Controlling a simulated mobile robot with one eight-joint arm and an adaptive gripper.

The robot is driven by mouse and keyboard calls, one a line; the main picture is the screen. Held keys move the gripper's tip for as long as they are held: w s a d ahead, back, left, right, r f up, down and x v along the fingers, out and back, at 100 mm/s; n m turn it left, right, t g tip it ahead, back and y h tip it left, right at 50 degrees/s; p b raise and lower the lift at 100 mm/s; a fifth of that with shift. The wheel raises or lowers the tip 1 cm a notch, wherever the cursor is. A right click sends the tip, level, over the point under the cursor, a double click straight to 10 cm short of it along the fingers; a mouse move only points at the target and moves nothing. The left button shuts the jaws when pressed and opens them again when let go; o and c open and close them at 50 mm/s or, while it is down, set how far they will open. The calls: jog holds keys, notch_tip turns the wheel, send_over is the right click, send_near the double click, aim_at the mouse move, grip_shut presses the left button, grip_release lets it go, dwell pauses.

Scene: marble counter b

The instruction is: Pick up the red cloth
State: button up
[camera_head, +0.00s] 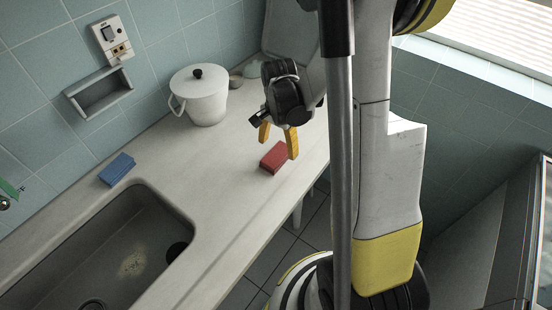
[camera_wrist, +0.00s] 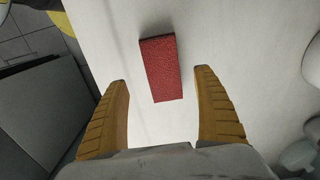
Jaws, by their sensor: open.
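The red cloth (camera_head: 274,157) is a small folded, block-like red piece lying flat on the counter near its front edge. In the wrist view the red cloth (camera_wrist: 161,69) lies ahead of the fingertips, roughly centred between them and tilted slightly. My gripper (camera_head: 278,142) is above the counter with its yellow fingers pointing down over the cloth. In the wrist view my gripper (camera_wrist: 161,74) is open and empty, with a finger on each side and a clear gap to the cloth. One finger covers a little of the cloth's right side in the head view.
A white lidded pot (camera_head: 200,97) stands behind the cloth by the tiled wall. A blue cloth-like block (camera_head: 117,169) lies beside the sink (camera_head: 60,262) at the left. Small bowls (camera_head: 236,80) stand right of the pot. The counter around the red cloth is clear.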

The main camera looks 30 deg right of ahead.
aim_at(276, 155)
jog(key=f+b, duration=0.1)
jog(key=f, duration=0.1)
jog(key=f+b, duration=0.1)
jog(key=f, duration=0.2)
jog(key=shift+w+a, duration=0.2)
jog(key=shift+c, duration=0.3)
jog(key=c, duration=1.2)
jog(key=shift+r, duration=0.1)
jog(key=shift+r, duration=0.5)
jog(key=r, duration=0.1)
jog(key=r+p, duration=0.2)
jog(key=r, duration=0.1)
jog(key=shift+s+d, duration=0.2)
jog(key=shift+s, duration=0.15)
jog(key=s+d+r+p, duration=0.1)
jog(key=s+r, duration=0.1)
jog(key=s, duration=0.1)
jog(key=s+d+r+p, duration=0.1)
jog(key=s+r, duration=0.1)
jog(key=s, duration=0.1)
jog(key=s+d+r+p, duration=0.1)
jog(key=s+d+r, duration=0.1)
jog(key=s, duration=0.2)
jog(key=shift+d+p, duration=0.1)
jog(key=shift+p, duration=0.2)
